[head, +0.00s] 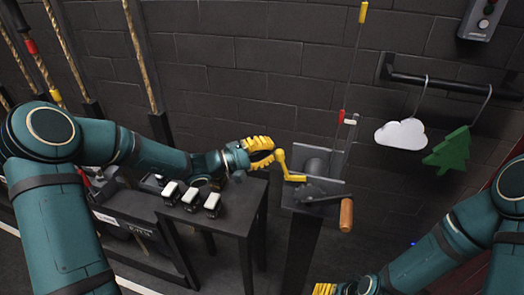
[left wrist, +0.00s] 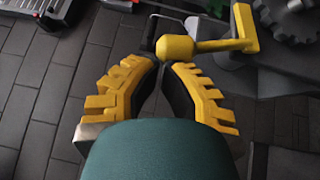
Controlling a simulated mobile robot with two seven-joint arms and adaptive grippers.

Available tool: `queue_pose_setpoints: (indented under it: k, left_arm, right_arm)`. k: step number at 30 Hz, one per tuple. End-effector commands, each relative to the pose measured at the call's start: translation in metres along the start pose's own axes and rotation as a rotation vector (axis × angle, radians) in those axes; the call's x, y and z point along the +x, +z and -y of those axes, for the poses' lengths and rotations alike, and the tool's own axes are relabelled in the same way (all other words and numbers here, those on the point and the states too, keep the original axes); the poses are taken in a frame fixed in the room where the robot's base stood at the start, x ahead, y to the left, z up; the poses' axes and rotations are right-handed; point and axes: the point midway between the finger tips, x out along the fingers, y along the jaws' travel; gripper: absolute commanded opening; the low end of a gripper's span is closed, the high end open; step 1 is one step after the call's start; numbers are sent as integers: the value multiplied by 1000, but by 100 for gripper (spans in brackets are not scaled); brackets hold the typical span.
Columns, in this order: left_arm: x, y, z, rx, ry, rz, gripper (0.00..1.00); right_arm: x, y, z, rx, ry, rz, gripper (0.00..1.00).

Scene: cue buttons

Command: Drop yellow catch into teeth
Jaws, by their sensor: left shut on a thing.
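The yellow catch (head: 290,172) is a bent yellow lever with a round knob, mounted on a grey metal stand. My left gripper (head: 268,153) has come in from the left and is shut on its knob end. In the left wrist view the catch's knob (left wrist: 176,48) is at the tips of my yellow fingers (left wrist: 163,66), and its arm runs right and bends up. The teeth belong to a dark grey gear (left wrist: 296,18) beside the catch; the catch's tip looks apart from them. My right gripper (head: 323,289) is cut off at the bottom edge.
A wooden crank handle (head: 346,215) sticks out at the stand's front right. A dark table (head: 225,228) with several small white-topped blocks is at left. A white cloud (head: 400,134) and a green tree (head: 449,150) hang from a wall rail at right.

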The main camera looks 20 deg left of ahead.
Motion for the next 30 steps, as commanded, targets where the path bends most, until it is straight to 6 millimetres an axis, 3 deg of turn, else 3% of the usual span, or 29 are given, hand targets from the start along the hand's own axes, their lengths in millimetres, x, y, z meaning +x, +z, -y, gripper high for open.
queue_pose_setpoints:
  k: [12,30]
  left_arm:
    - [12,9,-6,93,-130,0,0]
    - [13,9,-7,100,-141,0,0]
  right_arm:
    - [9,1,-3,0,2,0,69]
    - [9,1,-3,0,2,0,69]
